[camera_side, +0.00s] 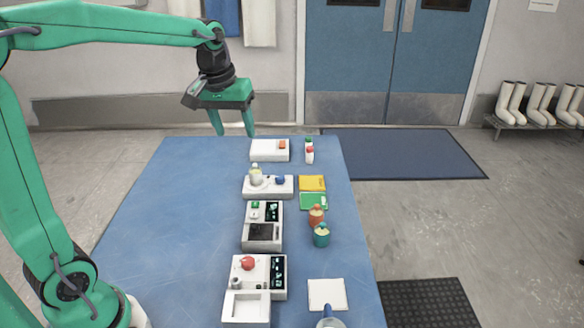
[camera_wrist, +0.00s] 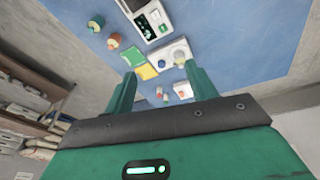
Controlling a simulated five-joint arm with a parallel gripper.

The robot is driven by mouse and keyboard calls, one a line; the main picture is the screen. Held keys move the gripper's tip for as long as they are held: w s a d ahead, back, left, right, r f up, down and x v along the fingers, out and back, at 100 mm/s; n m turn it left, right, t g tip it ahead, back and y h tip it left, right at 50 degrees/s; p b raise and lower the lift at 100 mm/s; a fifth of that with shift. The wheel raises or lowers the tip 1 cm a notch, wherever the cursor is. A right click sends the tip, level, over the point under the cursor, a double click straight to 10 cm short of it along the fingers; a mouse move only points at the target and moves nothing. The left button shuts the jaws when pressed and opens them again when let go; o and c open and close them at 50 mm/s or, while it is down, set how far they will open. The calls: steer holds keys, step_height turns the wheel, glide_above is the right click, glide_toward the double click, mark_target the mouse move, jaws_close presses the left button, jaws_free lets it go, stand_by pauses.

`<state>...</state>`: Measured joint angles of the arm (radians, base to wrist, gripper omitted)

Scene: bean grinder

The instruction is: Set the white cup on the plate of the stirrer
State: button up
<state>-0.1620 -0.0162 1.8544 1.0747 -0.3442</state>
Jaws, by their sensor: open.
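The stirrer (camera_side: 282,191) is a low white box with a blue knob, in the far half of the table; it also shows in the wrist view (camera_wrist: 157,59). A small pale vessel with a yellowish top (camera_side: 256,175) stands on the stirrer's left part, where its plate is. It is too small to tell whether this is the white cup, and no other clear white cup shows. My gripper (camera_side: 232,131) is open and empty, high above the table's far end, apart from everything. In the wrist view its fingers (camera_wrist: 160,72) spread around the view of the stirrer.
A white box with an orange part (camera_side: 262,151) and small bottles (camera_side: 309,153) stand at the far end. Nearer are yellow and green pads (camera_side: 312,184), orange and teal jars (camera_side: 321,236), and white devices (camera_side: 262,234). The table's left side (camera_side: 180,220) is clear.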

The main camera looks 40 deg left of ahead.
steer(key=s+d+f+m+t, duration=0.1)
steer(key=s+d+m, duration=0.2)
steer(key=s, duration=0.5)
steer(key=s+d+f+m+t, duration=0.1)
steer(key=s+d+m+t, duration=0.1)
steer(key=s, duration=0.7)
steer(key=shift+s+d+f+m, duration=0.25)
steer(key=shift+d+m, duration=0.15)
steer(key=shift+d, duration=0.35)
